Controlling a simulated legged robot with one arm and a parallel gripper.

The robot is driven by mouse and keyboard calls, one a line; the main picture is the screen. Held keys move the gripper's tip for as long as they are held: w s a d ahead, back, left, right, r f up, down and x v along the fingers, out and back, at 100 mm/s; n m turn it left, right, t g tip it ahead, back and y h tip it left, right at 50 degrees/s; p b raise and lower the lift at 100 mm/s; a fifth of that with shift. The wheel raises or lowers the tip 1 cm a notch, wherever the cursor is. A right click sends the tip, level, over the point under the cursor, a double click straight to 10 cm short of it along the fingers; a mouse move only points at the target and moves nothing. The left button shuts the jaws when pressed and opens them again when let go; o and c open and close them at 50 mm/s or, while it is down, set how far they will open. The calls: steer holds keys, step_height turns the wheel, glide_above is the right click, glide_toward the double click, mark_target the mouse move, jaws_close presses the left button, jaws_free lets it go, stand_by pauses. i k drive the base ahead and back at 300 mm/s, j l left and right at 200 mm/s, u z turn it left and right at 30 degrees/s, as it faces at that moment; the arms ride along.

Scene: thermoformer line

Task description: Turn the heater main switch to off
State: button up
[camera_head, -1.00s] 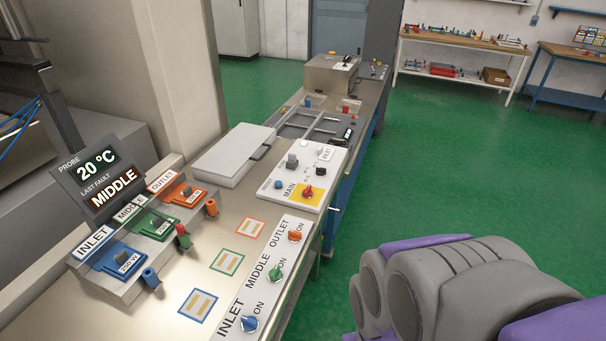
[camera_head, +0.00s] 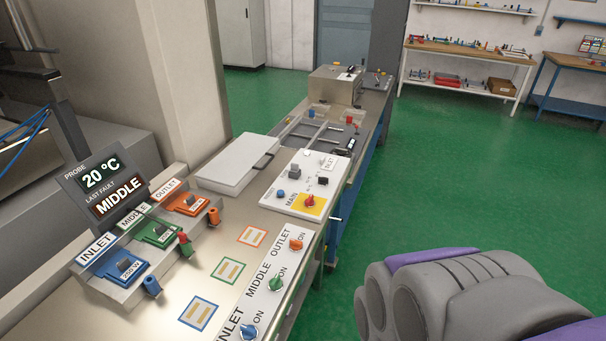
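The main switch (camera_head: 310,201) is a red rotary knob on a yellow square, beside the label MAIN, on a white panel (camera_head: 275,200) at the middle of the bench. I cannot tell its exact setting at this size. The same panel carries a blue knob, a grey switch (camera_head: 294,170) and a black switch (camera_head: 323,181). Part of my arm (camera_head: 450,295) fills the lower right, over the floor and apart from the bench. My gripper is out of view.
A front strip holds the outlet (camera_head: 295,244), middle (camera_head: 275,283) and inlet (camera_head: 248,332) knobs. A display (camera_head: 103,187) reads 20 °C and MIDDLE. A white lidded box (camera_head: 238,165) sits left of the main panel. Green floor (camera_head: 440,170) is clear right of the bench.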

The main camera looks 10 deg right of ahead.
mark_target(309, 202)
steer(key=i+l+u, duration=0.1)
steer(key=i, duration=0.35)
steer(key=i+l+u, duration=0.1)
steer(key=i+l, duration=0.2)
steer(key=i, duration=0.2)
